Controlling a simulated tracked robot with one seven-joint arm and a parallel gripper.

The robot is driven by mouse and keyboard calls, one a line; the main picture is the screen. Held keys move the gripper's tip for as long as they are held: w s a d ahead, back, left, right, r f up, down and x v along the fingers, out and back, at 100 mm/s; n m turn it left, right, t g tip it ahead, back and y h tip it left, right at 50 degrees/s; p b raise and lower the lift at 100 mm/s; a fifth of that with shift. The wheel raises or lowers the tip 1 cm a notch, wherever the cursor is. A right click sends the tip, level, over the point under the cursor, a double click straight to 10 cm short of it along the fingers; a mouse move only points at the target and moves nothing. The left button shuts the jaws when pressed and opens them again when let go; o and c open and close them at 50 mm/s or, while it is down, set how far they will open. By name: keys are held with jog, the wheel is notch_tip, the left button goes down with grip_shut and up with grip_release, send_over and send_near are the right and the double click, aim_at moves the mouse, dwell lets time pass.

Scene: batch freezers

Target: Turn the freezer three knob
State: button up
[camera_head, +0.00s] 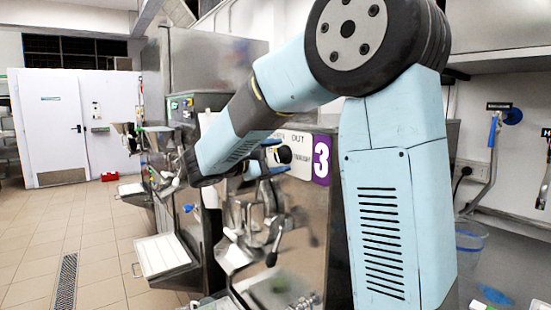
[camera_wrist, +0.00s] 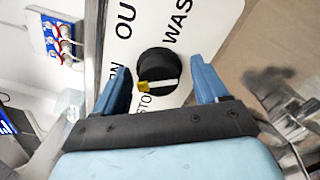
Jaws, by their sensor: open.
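The freezer three knob (camera_wrist: 157,67) is a round black dial with a pale pointer bar and a yellow tip, on a white lettered panel. In the wrist view it sits between the two blue fingers of my gripper (camera_wrist: 163,84), which is open. I cannot tell whether the fingers touch it. In the head view the knob (camera_head: 283,154) shows at the end of my arm, left of the purple label with a 3 (camera_head: 321,160).
Metal spouts and levers (camera_head: 262,215) stick out from the freezer front below the panel. A white tray (camera_head: 162,254) stands out at the left. Open tiled floor (camera_head: 95,240) lies at the left. Blue-handled tools (camera_head: 491,140) hang on the right wall.

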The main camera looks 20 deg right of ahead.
jog(key=shift+a, duration=0.1)
jog(key=v, duration=1.3)
jog(key=shift+a, duration=0.25)
jog(key=shift+s, duration=0.1)
jog(key=s+d+f+m+g+y, duration=0.1)
jog(key=s+d+f+g+y, duration=0.15)
jog(key=s+d, duration=0.3)
jog(key=s+d+f+m+g+y, duration=0.1)
jog(key=s+d+f+m+y, duration=0.1)
jog(key=s+d+y, duration=0.4)
jog(key=s+f+m+t+y, duration=0.1)
jog(key=s+f+m+y, duration=0.2)
jog(key=s, duration=0.3)
jog(key=s+d+f+m+t+y, duration=0.1)
jog(key=s+f+m+t+y, duration=0.1)
jog(key=s+f+m+y, duration=0.1)
jog(key=s+f+y, duration=0.1)
jog(key=s+y, duration=0.1)
jog(key=s, duration=0.1)
jog(key=shift+m+y, duration=0.3)
jog(key=shift+y, duration=0.05)
